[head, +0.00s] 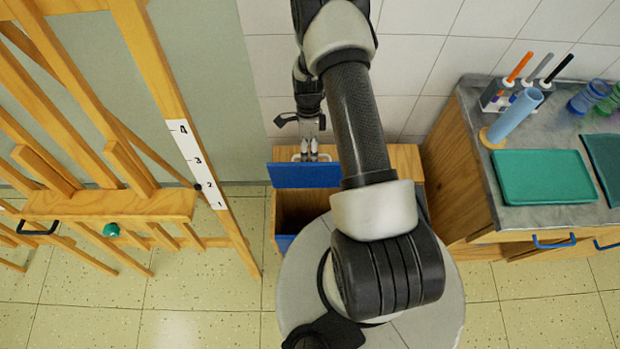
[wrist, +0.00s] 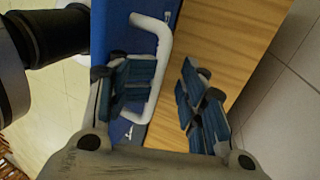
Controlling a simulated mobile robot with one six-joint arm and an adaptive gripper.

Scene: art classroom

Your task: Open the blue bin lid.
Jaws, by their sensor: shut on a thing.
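The blue lid (head: 305,176) sits over the far part of a wooden cabinet. It is raised, and the dark inside of the bin (head: 300,208) shows in front of it. The lid also fills the upper left of the wrist view (wrist: 112,28). Its white handle (wrist: 153,22) is a bent bar, partly hidden by a finger. My gripper (head: 309,148) points down at the lid's far edge.
The wooden cabinet top (head: 405,160) lies beside the lid, close to the tiled wall. A counter (head: 475,130) with a green tray (head: 543,177) and a tool holder stands at right. A wooden easel (head: 110,205) stands at left. Open floor lies in front of the easel.

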